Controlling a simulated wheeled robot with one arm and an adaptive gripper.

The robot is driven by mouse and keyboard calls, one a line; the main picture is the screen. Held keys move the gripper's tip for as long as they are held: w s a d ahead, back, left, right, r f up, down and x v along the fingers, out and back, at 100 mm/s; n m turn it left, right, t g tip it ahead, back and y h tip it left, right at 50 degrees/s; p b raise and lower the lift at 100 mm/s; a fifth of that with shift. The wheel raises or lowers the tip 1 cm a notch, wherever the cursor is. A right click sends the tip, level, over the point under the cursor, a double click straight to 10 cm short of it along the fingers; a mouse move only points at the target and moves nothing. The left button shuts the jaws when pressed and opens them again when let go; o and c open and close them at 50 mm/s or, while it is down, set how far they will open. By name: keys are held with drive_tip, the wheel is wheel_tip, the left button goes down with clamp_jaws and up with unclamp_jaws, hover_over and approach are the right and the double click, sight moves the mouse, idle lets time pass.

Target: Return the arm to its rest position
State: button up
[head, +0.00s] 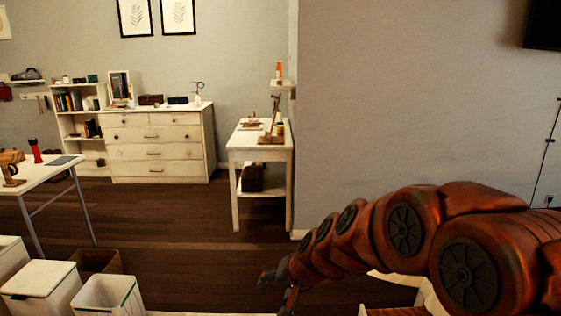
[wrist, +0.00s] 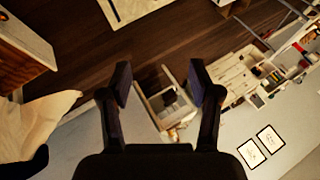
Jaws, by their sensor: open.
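My arm, with copper-red links and dark joint caps, reaches in from the right of the head view and slopes down to the left. My gripper (head: 275,282) is at its end, low in the middle of that view, over the dark floor. In the wrist view my gripper (wrist: 160,82) has its two dark fingers spread apart. Nothing is between them but the distant room. The wrist view is tilted, with the wall at the bottom.
A white side table (head: 235,146) and a white dresser (head: 158,168) stand at the back. A desk (head: 40,174) is at left. White bins (head: 38,280) and a brown box (head: 98,261) are at lower left. Pale cloth (wrist: 30,128) shows left in the wrist view. The middle floor is clear.

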drive_tip(key=s+d+r+g+h+p, duration=0.1)
drive_tip(key=s+d+r+p, duration=0.3)
drive_tip(key=s, duration=0.7)
drive_tip(key=s+d+r+n+g+h+p, duration=0.1)
drive_tip(key=s+d+r+g+h+p, duration=0.1)
drive_tip(key=s+d, duration=0.6)
drive_tip(key=s+d+r+n+g+h+p, duration=0.1)
drive_tip(key=s+d+r+g+p, duration=0.3)
drive_tip(key=s, duration=1.1)
drive_tip(key=d+r+h+p, duration=0.1)
drive_tip(key=d+r+p, duration=0.1)
drive_tip(key=d+r, duration=0.1)
drive_tip(key=shift+r+p, duration=0.4)
drive_tip(key=shift+r, duration=0.1)
